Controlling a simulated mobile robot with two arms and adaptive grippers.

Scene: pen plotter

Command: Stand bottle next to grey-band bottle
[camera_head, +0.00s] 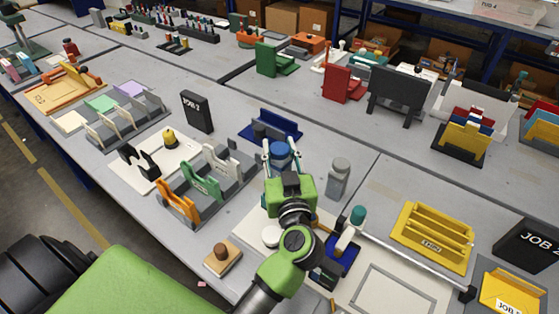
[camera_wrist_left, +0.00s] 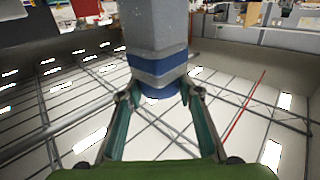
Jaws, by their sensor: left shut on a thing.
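My left gripper (camera_head: 281,158) is shut on a bottle (camera_head: 281,150), whose blue top shows between the fingers in the head view. In the left wrist view, the held bottle (camera_wrist_left: 158,45) is grey with a blue band, and the fingers of my left gripper (camera_wrist_left: 160,92) lie on either side of it near that band. A grey bottle (camera_head: 339,178), seemingly the grey-band bottle, stands upright to the right of the gripper, apart from it. My gripper and arm hide the held bottle's lower part in the head view, so I cannot tell whether it touches the table. My right gripper is not in view.
A dark blue holder (camera_head: 271,127) stands just behind the held bottle. A rack with orange, green and white pieces (camera_head: 206,185) is to the left. A pen plotter (camera_head: 395,290) with a long rail (camera_head: 415,262) is in front right. Bare table lies behind the grey bottle.

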